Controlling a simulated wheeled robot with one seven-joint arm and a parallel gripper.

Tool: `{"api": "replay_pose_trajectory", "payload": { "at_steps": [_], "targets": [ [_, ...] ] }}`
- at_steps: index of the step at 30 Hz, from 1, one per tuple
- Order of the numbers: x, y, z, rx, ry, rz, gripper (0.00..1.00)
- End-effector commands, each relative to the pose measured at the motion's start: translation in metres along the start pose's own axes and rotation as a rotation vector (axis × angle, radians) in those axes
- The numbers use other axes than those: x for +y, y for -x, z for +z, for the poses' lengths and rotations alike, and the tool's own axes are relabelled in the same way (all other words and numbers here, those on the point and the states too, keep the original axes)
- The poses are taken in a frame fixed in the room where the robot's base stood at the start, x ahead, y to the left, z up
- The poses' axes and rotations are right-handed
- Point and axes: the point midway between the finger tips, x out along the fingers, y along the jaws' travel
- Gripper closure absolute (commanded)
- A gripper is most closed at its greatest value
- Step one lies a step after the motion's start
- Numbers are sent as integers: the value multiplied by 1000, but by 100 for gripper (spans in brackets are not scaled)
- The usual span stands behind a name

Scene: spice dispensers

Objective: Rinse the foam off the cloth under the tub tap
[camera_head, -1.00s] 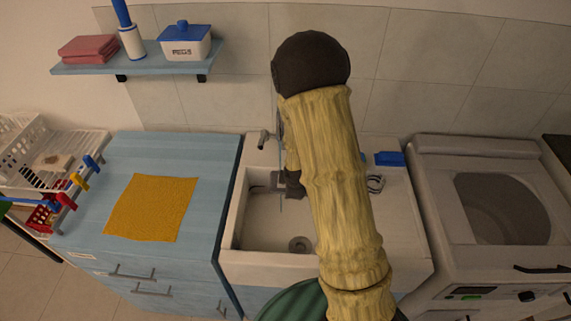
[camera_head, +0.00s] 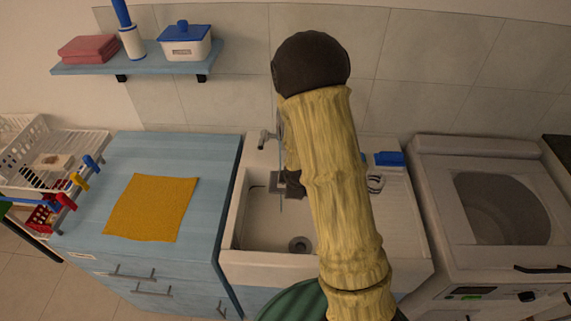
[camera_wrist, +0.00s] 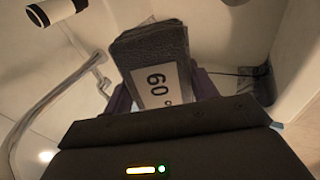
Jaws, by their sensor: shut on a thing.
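A dark grey folded cloth (camera_wrist: 150,45) with a white "60°" label sits between the purple fingers of my gripper (camera_wrist: 163,88). My gripper is shut on it. In the head view the cloth is a small grey patch (camera_head: 277,181) over the white tub (camera_head: 228,240), towards its back left. My own arm hides much of the tub and most of the gripper. The tap (camera_head: 264,138) is on the tub's back edge, just behind the cloth. I cannot make out foam on the cloth. A thin vertical line shows beside the cloth; I cannot tell whether it is water.
An orange cloth (camera_head: 152,208) lies flat on the blue cabinet (camera_head: 205,155) left of the tub. A washing machine (camera_head: 480,255) stands to the right. A blue item (camera_head: 389,158) lies on the tub's back edge. The drain (camera_head: 300,244) shows in the tub floor.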

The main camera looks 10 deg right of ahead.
Motion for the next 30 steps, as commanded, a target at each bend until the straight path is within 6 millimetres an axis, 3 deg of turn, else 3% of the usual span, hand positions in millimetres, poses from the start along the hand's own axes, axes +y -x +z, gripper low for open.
{"api": "replay_pose_trajectory", "payload": {
  "at_steps": [24, 30],
  "targets": [
    [-21, 54, 4, 1, 1, 1, 67],
    [-24, 60, 5, 1, 0, 1, 67]
  ]
}}
